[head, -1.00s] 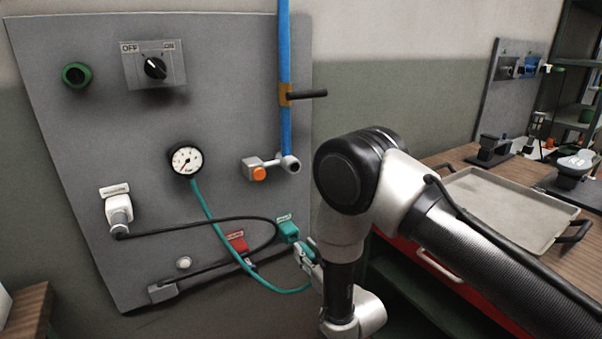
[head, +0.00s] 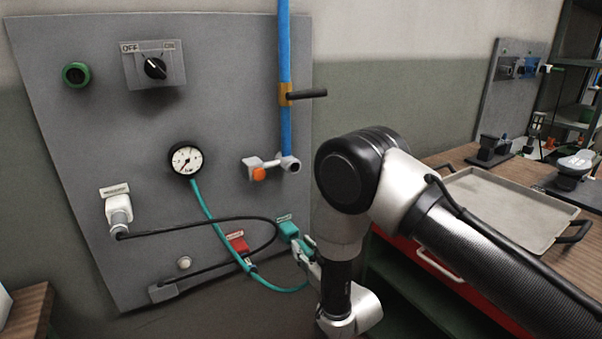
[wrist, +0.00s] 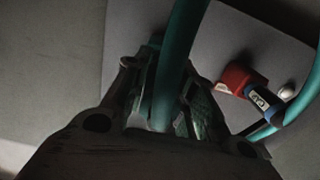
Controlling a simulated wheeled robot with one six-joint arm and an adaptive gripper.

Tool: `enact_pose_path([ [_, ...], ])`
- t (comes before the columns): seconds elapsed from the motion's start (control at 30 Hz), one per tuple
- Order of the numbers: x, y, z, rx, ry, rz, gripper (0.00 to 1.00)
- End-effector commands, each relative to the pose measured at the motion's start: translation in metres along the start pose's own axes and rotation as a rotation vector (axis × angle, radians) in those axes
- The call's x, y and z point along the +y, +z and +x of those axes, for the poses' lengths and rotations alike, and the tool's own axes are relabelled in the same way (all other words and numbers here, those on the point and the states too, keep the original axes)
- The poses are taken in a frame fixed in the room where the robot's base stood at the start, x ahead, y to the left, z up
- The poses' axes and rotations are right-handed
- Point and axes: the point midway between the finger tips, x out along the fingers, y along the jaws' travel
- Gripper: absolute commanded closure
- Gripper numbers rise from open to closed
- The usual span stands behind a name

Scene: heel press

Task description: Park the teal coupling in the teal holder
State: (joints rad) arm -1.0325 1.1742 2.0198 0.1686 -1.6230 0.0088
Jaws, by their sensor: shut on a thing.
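The teal holder (head: 287,229) is a small labelled block low on the right of the grey panel. My gripper (head: 307,249) is just to the right of and below it, shut on the end of the teal hose. The teal coupling (head: 305,242) shows as a small teal piece at the fingertips, close to the holder. I cannot tell whether it is inside the holder. In the wrist view, the teal hose (wrist: 176,70) runs up between the fingers of my gripper (wrist: 165,95), which hide most of the coupling.
A red holder (head: 237,241) is left of the teal one; in the wrist view, a blue-collared piece (wrist: 263,104) is at the red holder (wrist: 236,79). A black cable (head: 200,228) loops across the panel. A gauge (head: 186,160) and a blue pipe (head: 285,60) are above. A tray (head: 510,205) lies at right.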

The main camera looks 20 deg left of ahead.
Motion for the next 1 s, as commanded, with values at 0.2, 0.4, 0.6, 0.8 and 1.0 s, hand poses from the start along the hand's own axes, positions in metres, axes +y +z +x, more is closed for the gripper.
enact_pose_path([
  [0.2, 0.0, 0.0, 0.0, 0.001, 0.0, 0.0, 1.0],
  [0.4, 0.0, 0.0, 0.0, 0.001, 0.0, 0.0, 1.0],
  [0.6, 0.0, 0.0, 0.002, 0.001, 0.0, 0.0, 1.0],
  [0.8, 0.0, 0.0, 0.006, 0.001, 0.0, 0.0, 1.0],
  [1.0, 0.0, 0.0, 0.01, 0.001, 0.0, 0.0, 1.0],
])
